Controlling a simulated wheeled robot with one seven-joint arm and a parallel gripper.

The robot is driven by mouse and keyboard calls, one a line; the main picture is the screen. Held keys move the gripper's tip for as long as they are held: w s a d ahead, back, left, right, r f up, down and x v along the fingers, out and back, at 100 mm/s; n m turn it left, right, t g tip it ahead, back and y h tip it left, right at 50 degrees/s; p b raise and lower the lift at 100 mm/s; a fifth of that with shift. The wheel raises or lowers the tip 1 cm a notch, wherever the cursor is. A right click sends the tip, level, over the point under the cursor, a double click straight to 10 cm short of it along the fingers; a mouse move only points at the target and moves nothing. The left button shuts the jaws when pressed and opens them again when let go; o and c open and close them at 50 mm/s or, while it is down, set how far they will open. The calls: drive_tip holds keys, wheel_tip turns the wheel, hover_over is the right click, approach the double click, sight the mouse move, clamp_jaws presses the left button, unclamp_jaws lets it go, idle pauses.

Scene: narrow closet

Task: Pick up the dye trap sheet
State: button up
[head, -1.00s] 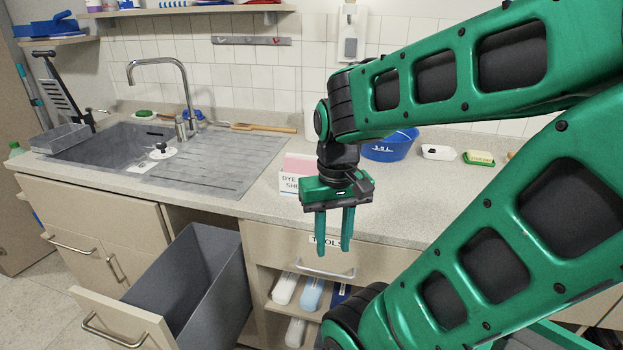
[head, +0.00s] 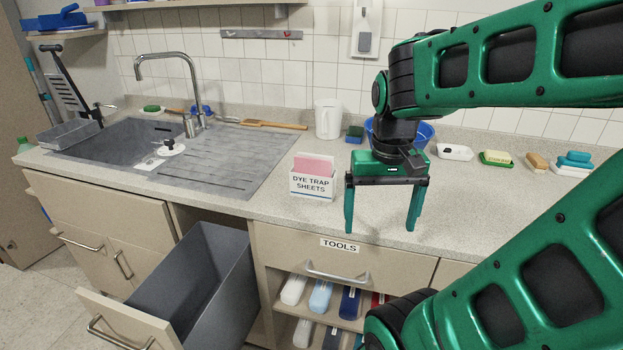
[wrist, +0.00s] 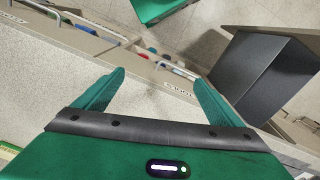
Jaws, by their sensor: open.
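The dye trap sheets stand as a pink stack (head: 312,165) in a white box (head: 312,186) labelled "DYE TRAP SHEETS" on the counter, right of the sink's drainboard. Only their upper part shows above the box front. My gripper (head: 381,222) is open and empty, to the right of the box, with its fingers pointing down near the counter's front edge. In the wrist view my two fingers (wrist: 160,95) are spread with nothing between them. The box does not show in the wrist view.
An open bin drawer (head: 190,290) sticks out below the counter, left of the "TOOLS" drawer (head: 340,255). A blue basin (head: 425,133) and several soaps and sponges lie along the back right. The counter front between box and gripper is clear.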

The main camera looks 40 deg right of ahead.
drive_tip(key=shift+o, duration=0.5)
drive_tip(key=w+d+r+m, duration=0.1)
drive_tip(key=w+r, duration=0.4)
drive_tip(key=w, duration=0.4)
drive_tip(key=shift+w+d+r+h, duration=0.2)
drive_tip(key=shift+w+h, duration=0.05)
drive_tip(key=shift+h, duration=0.15)
drive_tip(key=m, duration=0.2)
approach(312, 158)
drive_tip(key=s, duration=0.1)
drive_tip(key=shift+t, duration=0.4)
drive_tip(key=f, duration=0.7)
drive_tip(key=w+d+f, duration=0.1)
drive_tip(key=f, duration=0.2)
drive_tip(key=shift+f, duration=0.25)
drive_tip(key=c, duration=1.4)
